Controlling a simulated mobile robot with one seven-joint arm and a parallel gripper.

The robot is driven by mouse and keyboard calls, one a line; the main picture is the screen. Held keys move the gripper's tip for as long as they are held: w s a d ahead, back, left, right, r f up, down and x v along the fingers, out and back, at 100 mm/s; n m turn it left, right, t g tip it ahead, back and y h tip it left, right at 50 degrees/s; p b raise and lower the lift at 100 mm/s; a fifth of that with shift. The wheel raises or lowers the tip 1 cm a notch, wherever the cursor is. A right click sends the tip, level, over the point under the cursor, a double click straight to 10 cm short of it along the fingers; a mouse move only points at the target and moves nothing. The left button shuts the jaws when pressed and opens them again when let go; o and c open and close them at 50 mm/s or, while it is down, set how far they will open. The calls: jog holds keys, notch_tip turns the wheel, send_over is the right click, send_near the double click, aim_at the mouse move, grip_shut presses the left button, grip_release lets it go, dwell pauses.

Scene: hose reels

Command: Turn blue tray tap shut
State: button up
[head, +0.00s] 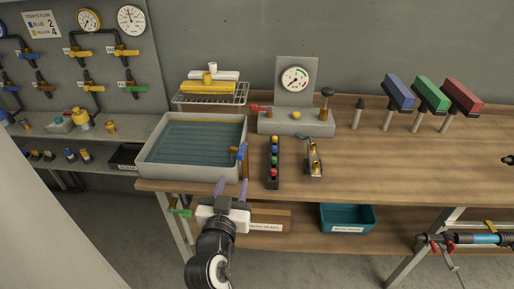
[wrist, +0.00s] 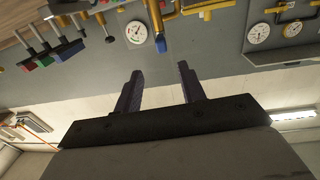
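The blue tray tap (head: 241,152) is at the right front corner of the grey tray (head: 141,158), which holds blue-green water or a ribbed floor. Its blue lever looks roughly upright beside a brass part. My gripper (head: 232,182) is below and in front of the tap, near the bench's front edge, with its two purple-grey fingers apart and nothing between them. The tap and fingers look apart. In the wrist view my gripper (wrist: 158,72) is open, and a small blue part (wrist: 161,45) on brass pipework shows beyond the fingers; I cannot tell if it is the tap.
A black rack with coloured buttons (head: 273,165) and a small metal holder (head: 314,160) stand right of the tap. A gauge stand (head: 295,85) is behind. Blue, green and red-headed tools stand at the back right. A teal bin (head: 347,217) sits on the lower shelf.

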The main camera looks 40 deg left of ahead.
aim_at(239, 157)
jog(key=b+x, duration=0.1)
jog(key=b, duration=0.3)
jog(key=b+x, duration=0.1)
jog(key=b, duration=0.3)
jog(key=shift+w+a+f+b, duration=0.15)
jog(key=shift+a+f+b, duration=0.1)
jog(key=shift+b, duration=0.15)
jog(key=p+x, duration=0.1)
jog(key=x, duration=0.2)
jog(key=p+x, duration=0.1)
jog(key=x, duration=0.2)
jog(key=p+x, duration=0.1)
jog(key=x, duration=0.3)
jog(key=shift+w+r, duration=0.1)
jog(key=shift+r, duration=0.3)
jog(key=shift+w+a+f, duration=0.1)
jog(key=shift+w+a, duration=0.15)
jog(key=shift+w, duration=0.15)
grip_shut()
